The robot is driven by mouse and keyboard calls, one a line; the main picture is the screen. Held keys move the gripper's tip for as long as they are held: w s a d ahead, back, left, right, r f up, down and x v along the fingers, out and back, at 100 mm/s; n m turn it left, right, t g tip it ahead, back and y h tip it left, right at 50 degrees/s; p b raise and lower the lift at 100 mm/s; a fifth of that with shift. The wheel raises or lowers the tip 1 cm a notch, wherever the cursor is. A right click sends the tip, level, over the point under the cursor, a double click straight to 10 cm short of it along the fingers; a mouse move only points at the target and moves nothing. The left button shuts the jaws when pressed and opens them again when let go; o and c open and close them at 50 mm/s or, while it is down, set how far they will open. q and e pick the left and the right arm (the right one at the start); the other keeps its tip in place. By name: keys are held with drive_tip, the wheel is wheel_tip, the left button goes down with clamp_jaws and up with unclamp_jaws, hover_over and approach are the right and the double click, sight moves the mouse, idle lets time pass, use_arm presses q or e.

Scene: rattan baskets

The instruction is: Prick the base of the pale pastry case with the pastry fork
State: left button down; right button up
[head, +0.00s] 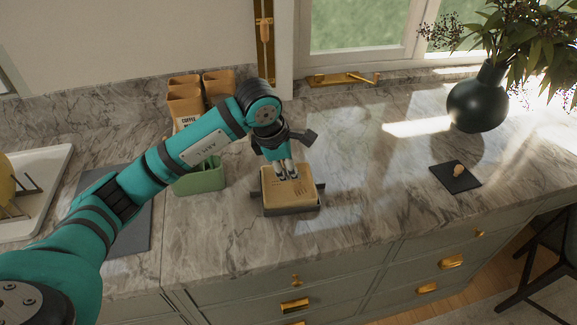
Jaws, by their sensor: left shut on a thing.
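The pale pastry case (273,197) is square and sits in a dark shallow tin (292,211) on the marble worktop. Several small dark marks show on its base near the fingertips. My left gripper (287,174) points down over the back half of the case, its fingers close together and shut on the pastry fork. The fork itself is mostly hidden by the fingers, and I cannot tell whether its tines touch the pastry. My right gripper is not in view.
A green container (202,178) stands just left of the tin, with brown bags (184,100) behind. A dark slate (447,184) with a small pale object lies at the right, near a black vase (478,104). A white tray (48,222) is far left. The worktop right of the tin is clear.

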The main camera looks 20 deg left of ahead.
use_arm(q)
drive_tip(key=shift+f, duration=0.25)
drive_tip(key=shift+f+b, duration=0.2)
drive_tip(key=shift+b, duration=0.3)
idle(0.8)
drive_tip(key=shift+s+f, duration=0.1)
idle(0.7)
wheel_tip(320, 180, up, 2)
drive_tip(key=shift+p, duration=0.4)
drive_tip(key=shift+r+p, duration=1.2)
drive_tip(key=shift+r, duration=1.45)
